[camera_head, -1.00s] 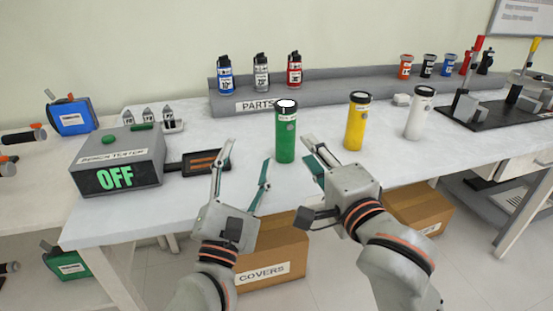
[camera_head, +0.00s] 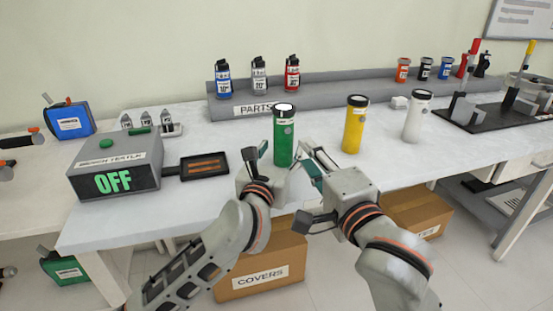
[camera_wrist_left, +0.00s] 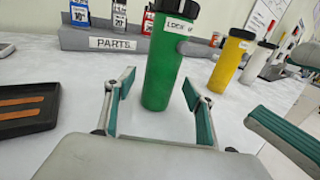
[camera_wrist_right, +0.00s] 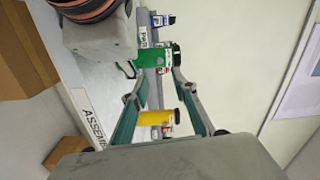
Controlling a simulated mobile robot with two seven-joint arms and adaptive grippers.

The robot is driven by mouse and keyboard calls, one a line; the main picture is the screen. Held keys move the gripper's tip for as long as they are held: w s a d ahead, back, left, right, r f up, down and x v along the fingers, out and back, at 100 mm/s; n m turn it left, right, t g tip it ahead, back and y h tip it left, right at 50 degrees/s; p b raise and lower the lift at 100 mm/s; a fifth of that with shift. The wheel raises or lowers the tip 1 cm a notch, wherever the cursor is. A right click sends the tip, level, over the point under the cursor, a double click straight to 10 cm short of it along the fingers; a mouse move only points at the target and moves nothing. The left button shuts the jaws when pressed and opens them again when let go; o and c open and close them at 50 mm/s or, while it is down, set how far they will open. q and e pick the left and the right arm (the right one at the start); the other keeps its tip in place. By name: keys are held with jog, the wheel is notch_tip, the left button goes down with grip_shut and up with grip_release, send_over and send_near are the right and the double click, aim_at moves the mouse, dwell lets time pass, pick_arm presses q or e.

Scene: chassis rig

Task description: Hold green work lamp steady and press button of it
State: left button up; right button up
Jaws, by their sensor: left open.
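My right gripper (camera_head: 314,160) is open and empty to the right of the lamp.
A yellow lamp (camera_head: 354,125) and a white lamp (camera_head: 417,116) stand to the right. A bench tester (camera_head: 115,170) reading OFF and a dark tray (camera_head: 204,166) are to the left. The grey parts shelf (camera_head: 330,92) runs along the back.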

pick_arm(q)
jog(key=shift+x, duration=1.3)
jog(key=shift+c, duration=0.3)
jog(key=c, duration=1.3)
jog(key=shift+c, duration=0.4)
pick_arm(e)
grip_shut()
